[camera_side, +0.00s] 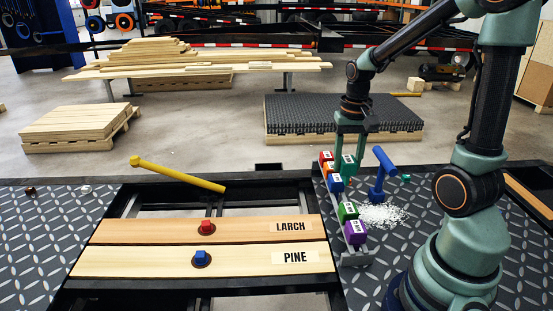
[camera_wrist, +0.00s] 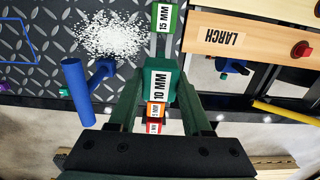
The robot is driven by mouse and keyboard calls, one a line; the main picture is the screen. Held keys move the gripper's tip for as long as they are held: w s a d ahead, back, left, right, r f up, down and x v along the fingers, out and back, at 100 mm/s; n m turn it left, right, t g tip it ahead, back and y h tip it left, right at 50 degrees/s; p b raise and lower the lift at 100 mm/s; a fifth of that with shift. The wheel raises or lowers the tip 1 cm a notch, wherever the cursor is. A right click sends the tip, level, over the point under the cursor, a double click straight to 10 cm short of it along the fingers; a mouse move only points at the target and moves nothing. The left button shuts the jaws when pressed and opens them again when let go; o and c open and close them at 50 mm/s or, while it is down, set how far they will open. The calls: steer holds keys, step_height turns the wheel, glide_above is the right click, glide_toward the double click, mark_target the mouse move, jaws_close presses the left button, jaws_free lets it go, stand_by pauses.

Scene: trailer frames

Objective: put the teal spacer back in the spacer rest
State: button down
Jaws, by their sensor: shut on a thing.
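The teal spacer (camera_side: 348,165), labelled 10 MM, is between the fingers of my gripper (camera_side: 349,152). In the wrist view the spacer (camera_wrist: 160,84) sits between the two green fingers (camera_wrist: 158,95). It appears held above the grey spacer rest (camera_side: 357,259), over the row; the exact height is hard to tell. The rest holds a red spacer (camera_side: 326,157), an orange spacer (camera_side: 327,168), a blue spacer (camera_side: 337,182), a green spacer (camera_side: 347,211) and a purple spacer (camera_side: 355,232). A gap shows between blue and green. In the wrist view, the teal spacer hides the blue one.
A blue T-shaped tool (camera_side: 381,172) stands right of the rest, near white granules (camera_side: 383,216). The larch board (camera_side: 200,230) and pine board (camera_side: 190,260) lie left, with red and blue knobs. A yellow bar (camera_side: 180,175) lies behind the boards.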

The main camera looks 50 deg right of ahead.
mark_target(344, 181)
steer(key=shift+f, duration=0.1)
steer(key=shift+f, duration=2.8)
steer(key=shift+f, duration=1.95)
steer(key=shift+c, duration=1.3)
jaws_free()
steer(key=shift+r, duration=0.1)
step_height(344, 181, up, 12)
steer(key=shift+f, duration=0.1)
steer(key=shift+a, duration=0.1)
